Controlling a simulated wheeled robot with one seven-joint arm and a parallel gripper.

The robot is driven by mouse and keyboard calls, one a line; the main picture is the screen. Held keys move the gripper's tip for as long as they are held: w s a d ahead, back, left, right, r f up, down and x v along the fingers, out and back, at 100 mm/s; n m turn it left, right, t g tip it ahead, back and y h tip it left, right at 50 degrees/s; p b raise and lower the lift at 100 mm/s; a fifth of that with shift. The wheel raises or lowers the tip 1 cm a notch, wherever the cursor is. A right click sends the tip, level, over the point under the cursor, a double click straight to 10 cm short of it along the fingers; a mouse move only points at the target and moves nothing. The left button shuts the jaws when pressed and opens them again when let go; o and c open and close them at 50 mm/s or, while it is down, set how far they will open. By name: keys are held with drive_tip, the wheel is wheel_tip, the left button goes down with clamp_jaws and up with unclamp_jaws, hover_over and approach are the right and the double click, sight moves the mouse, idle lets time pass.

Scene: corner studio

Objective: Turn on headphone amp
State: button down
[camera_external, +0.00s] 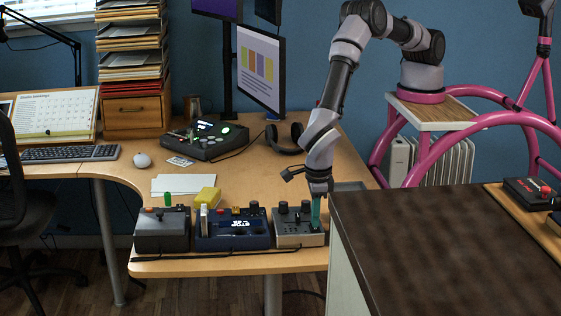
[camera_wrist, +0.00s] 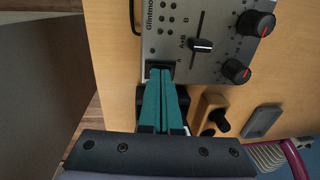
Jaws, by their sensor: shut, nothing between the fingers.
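A silver-faced box (camera_external: 299,238), which seems to be the headphone amp, stands at the right end of the row on the desk's front part. In the wrist view its panel (camera_wrist: 210,65) shows black knobs with red marks, a lever marked A, A+B and B, and rows of holes. My gripper (camera_wrist: 161,72) is shut and empty, its teal fingers together. The tips are over a black part (camera_wrist: 160,64) at the panel's near edge, which they mostly hide; I cannot tell if they touch it. The gripper (camera_external: 316,226) points down at the box's right side in the external view.
A dark blue device (camera_external: 232,238) and a dark grey box (camera_external: 162,235) stand left of the silver box. A brown-topped cabinet (camera_external: 450,240) is close on the right. Headphones (camera_external: 285,138) lie behind. A wooden holder (camera_wrist: 211,113) is beside the panel.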

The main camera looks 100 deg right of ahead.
wheel_tip(320, 180, up, 14)
drive_tip(key=a, duration=0.1)
drive_tip(key=shift+a, duration=0.35)
drive_tip(key=shift+f, duration=0.1)
drive_tip(key=shift+d, duration=0.7)
drive_tip(key=f, duration=0.4)
drive_tip(key=d+f, duration=0.1)
drive_tip(key=f, duration=0.8)
drive_tip(key=shift+d+f, duration=0.3)
drive_tip(key=shift+d, duration=0.05)
